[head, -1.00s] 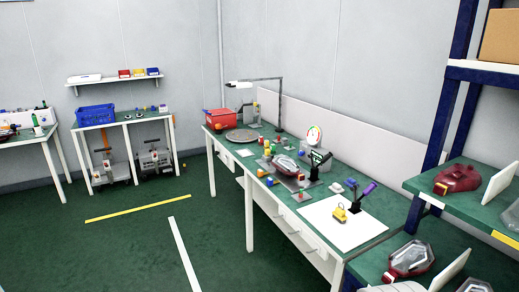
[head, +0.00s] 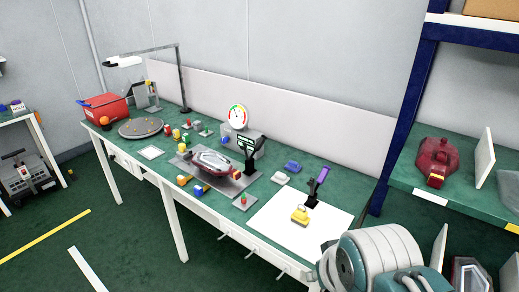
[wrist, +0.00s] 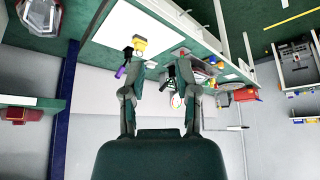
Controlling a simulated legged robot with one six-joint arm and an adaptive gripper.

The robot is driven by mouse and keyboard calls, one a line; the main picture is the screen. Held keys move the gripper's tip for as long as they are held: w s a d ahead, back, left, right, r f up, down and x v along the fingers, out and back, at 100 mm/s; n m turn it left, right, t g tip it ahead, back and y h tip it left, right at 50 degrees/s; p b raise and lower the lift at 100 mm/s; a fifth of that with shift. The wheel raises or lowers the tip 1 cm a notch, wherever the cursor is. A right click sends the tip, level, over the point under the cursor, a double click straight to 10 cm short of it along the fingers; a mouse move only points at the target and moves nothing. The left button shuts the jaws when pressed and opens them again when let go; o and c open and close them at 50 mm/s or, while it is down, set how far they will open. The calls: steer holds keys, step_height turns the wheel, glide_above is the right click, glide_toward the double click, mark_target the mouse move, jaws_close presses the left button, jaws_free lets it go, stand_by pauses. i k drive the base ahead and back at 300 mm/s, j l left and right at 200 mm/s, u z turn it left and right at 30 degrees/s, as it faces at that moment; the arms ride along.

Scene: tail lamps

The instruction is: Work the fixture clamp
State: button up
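A black upright clamp-like piece with a purple handle (head: 318,182) stands at the edge of a white sheet on the green bench. In the wrist view the purple handle (wrist: 121,72) shows too. A tail lamp (head: 212,161) lies on a grey fixture plate (head: 240,183), with a black upright piece (head: 248,148) bearing a green-and-white panel beside it. I cannot tell for certain which black piece is the fixture clamp, or its state. My gripper (wrist: 160,72) is open and empty in the wrist view, apart from the bench things. It is not visible in the head view.
A yellow block-like item (head: 300,215) sits on the white sheet (head: 275,230). A round gauge (head: 237,117), a red bin (head: 103,108) and a lamp stand further back.

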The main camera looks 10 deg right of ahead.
mark_target(262, 141)
steer(key=j+z, duration=0.15)
steer(key=j, duration=0.45)
steer(key=i+j+z, duration=0.15)
steer(key=j, duration=0.2)
steer(key=i+j+z, duration=0.2)
steer(key=j, duration=0.15)
steer(key=i+j+z, duration=0.15)
steer(key=j, duration=0.2)
steer(key=i+j+z, duration=0.2)
steer(key=j, duration=0.15)
steer(key=j+z, duration=0.15)
steer(key=j, duration=0.25)
steer(key=i+j+z, duration=0.25)
steer(key=i+j, duration=0.15)
steer(key=i+j+z, duration=0.25)
steer(key=i+j, duration=0.25)
steer(key=i, duration=0.05)
